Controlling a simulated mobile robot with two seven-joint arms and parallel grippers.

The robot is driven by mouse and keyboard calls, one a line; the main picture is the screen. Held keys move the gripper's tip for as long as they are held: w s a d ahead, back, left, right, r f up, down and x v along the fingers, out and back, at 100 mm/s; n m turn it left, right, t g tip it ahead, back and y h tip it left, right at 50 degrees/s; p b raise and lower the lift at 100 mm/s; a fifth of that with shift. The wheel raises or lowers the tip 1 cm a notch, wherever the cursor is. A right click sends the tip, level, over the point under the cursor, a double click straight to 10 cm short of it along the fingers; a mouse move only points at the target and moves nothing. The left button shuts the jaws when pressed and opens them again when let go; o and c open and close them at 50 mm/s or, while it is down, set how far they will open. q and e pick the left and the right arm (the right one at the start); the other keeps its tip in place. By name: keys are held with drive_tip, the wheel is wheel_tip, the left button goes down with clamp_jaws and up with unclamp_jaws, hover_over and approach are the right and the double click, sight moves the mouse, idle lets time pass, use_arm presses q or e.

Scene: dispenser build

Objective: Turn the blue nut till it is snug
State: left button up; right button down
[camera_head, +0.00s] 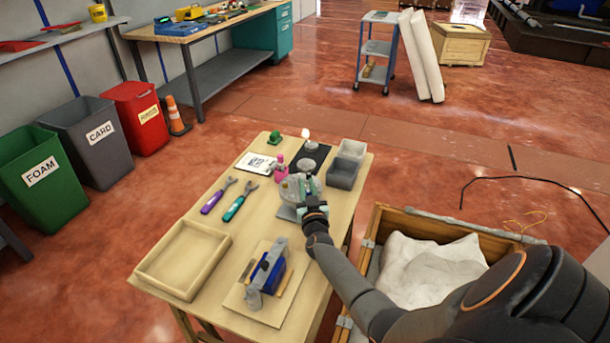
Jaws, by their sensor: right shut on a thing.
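A pale grey, rounded dispenser assembly (293,187) stands on a grey plate towards the right side of the wooden table. My right gripper (311,202) reaches it from the right and is shut at its near right side. A small teal-blue patch shows by the fingers and appears to be the blue nut, mostly hidden by the gripper. How far the nut is turned cannot be seen. A purple-handled spanner (217,196) and a teal-handled spanner (240,201) lie left of the assembly. My left gripper is out of view.
On the table (213,315) are an empty wooden tray (157,287), a board with a blue clamp-like fixture (267,272), grey bins (343,173), a white card (256,163) and a pink bottle (280,171). A wooden crate (400,222) stands close on the right.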

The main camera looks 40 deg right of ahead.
drive_tip(key=shift+m+g+h, duration=0.5)
drive_tip(key=shift+h, duration=0.2)
drive_tip(key=shift+s+d+f+m+g+h, duration=0.1)
drive_tip(key=shift+m+g+h, duration=0.6)
drive_tip(key=shift+h, duration=0.1)
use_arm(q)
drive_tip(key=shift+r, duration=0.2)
use_arm(e)
drive_tip(key=shift+s+d+m+g+h, duration=0.1)
drive_tip(key=shift+s+m+g+h, duration=0.05)
drive_tip(key=shift+m+g+h, duration=0.5)
drive_tip(key=shift+s+d+m+g+h, duration=0.1)
drive_tip(key=shift+m+g+h, duration=0.3)
drive_tip(key=shift+g, duration=0.35)
drive_tip(key=shift+d, duration=0.1)
drive_tip(key=c, duration=0.8)
unclamp_jaws()
